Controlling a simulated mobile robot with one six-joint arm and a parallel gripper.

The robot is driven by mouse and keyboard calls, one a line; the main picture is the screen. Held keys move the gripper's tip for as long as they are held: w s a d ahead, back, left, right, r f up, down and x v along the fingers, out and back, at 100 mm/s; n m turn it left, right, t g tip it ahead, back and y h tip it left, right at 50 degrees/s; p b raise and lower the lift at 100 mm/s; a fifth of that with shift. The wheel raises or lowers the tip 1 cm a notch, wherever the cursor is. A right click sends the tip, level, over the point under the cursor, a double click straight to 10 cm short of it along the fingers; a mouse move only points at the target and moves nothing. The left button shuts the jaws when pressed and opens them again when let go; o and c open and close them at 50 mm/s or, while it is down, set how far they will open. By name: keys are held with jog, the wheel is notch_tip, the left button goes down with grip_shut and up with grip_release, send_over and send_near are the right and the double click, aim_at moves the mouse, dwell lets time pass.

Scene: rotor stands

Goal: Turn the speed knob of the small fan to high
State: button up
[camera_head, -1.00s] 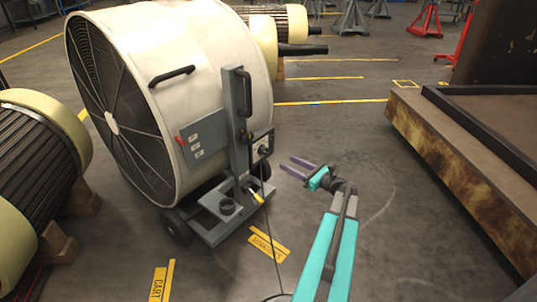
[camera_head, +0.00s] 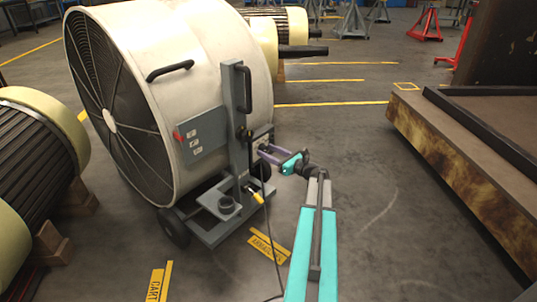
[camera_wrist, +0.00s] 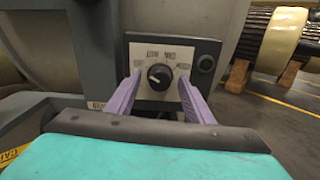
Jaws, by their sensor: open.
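The fan is a large cream drum (camera_head: 225,95) with a dark grille, on a grey wheeled cart. Its control panel (camera_wrist: 152,95) has a pale plate with LOW and MED printed above a round black speed knob (camera_wrist: 159,76). A light mark on the knob seems to point left and slightly down; its exact setting is hard to read. My gripper (camera_head: 266,155) is at the panel, and in the wrist view its purple fingers (camera_wrist: 160,84) are open, one on each side of the knob. I cannot tell whether they touch it. The fingers cover the plate's lower sides.
A round black fitting (camera_wrist: 205,64) sits right of the plate. A grey post with a black handle (camera_head: 243,90) stands beside the panel. A cable (camera_head: 272,235) hangs to the floor. A rusty platform (camera_head: 450,175) stands right, with clear floor between.

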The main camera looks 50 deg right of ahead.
jog(key=shift+w, duration=0.2)
jog(key=c, duration=1.1)
jog(key=shift+o, duration=0.3)
